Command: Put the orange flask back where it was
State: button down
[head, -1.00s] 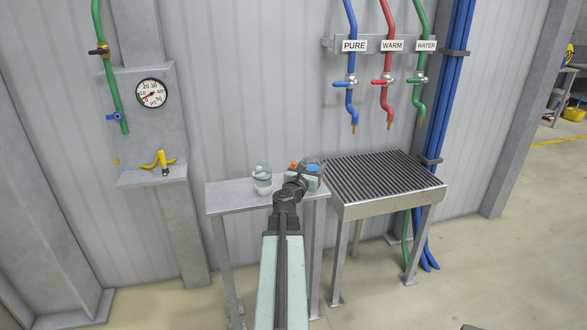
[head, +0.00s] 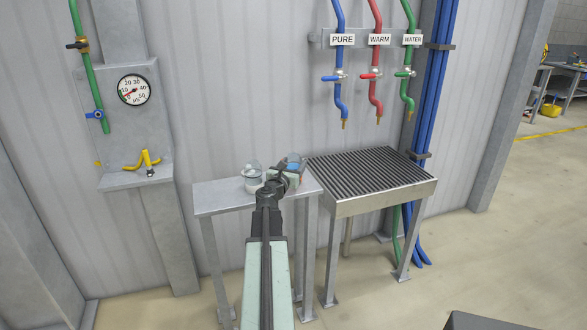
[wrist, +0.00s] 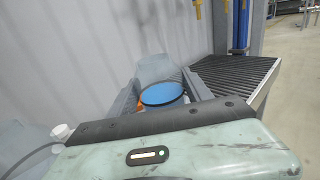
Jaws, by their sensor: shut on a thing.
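My gripper (head: 289,170) is over the right end of the small grey shelf table (head: 222,198). In the wrist view its two grey fingers (wrist: 160,88) stand either side of the orange flask (wrist: 139,103). The gripper is shut on it. Only a little orange shows there, under and beside a blue disc (wrist: 162,93); the rest is hidden. In the head view my arm and gripper hide the orange, and a blue patch (head: 293,162) shows at the fingers. I cannot tell whether the flask touches the table.
A clear vessel with a white lower part (head: 252,178) stands close left of my gripper. A slatted drain table (head: 385,205) adjoins on the right, below the PURE, WARM and WATER hoses.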

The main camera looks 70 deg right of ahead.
jog(key=shift+f, duration=0.1)
jog(key=shift+c, duration=2.2)
grip_release()
